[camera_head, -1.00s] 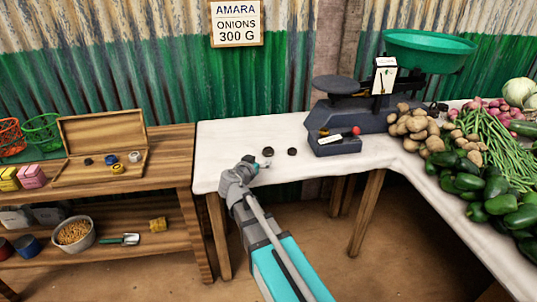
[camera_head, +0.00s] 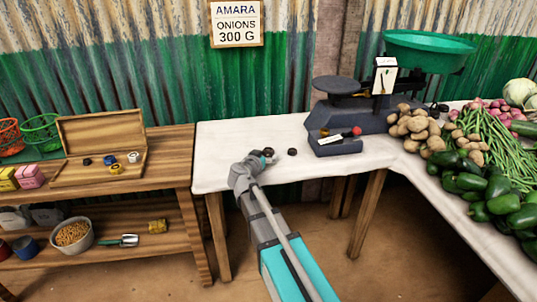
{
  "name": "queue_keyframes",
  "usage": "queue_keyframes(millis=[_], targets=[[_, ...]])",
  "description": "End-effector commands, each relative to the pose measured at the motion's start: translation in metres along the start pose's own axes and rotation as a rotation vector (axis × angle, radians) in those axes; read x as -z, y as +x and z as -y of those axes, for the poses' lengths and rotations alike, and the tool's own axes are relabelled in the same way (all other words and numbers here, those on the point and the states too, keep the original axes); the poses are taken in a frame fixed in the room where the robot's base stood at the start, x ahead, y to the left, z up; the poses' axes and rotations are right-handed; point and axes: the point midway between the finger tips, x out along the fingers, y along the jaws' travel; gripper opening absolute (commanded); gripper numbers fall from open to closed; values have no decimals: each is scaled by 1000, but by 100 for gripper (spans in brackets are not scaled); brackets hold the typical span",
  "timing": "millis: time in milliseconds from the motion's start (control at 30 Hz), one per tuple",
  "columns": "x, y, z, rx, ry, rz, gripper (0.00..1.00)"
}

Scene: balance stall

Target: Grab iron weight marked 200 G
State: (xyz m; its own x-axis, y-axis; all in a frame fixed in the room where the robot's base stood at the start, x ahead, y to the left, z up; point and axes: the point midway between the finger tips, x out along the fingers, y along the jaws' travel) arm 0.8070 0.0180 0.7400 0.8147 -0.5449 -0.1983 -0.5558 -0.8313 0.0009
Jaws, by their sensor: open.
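Two small dark iron weights lie on the white table top. The left weight (camera_head: 269,151) is right at the tip of my gripper (camera_head: 264,156) and is partly covered by it. The right weight (camera_head: 292,152) lies a little to the right, clear of my gripper. Any markings on them are too small to read, so I cannot tell which is 200 G. My gripper is open, low over the table. Whether its fingers are around or only beside the left weight cannot be told.
A dark balance scale (camera_head: 345,115) with a green pan (camera_head: 428,50) stands to the right, beside potatoes and other vegetables. An open wooden box (camera_head: 100,140) with several small weights sits on the left shelf. A wall sign (camera_head: 236,23) reads AMARA ONIONS 300 G. The table's left part is clear.

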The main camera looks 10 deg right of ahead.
Motion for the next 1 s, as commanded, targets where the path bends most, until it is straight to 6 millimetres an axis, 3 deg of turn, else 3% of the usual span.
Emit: queue_keyframes(millis=[200,767,1000], targets=[[0,18,0,-1,1,0,97],[0,18,0,0,1,0,97],[0,18,0,0,1,0,56]])
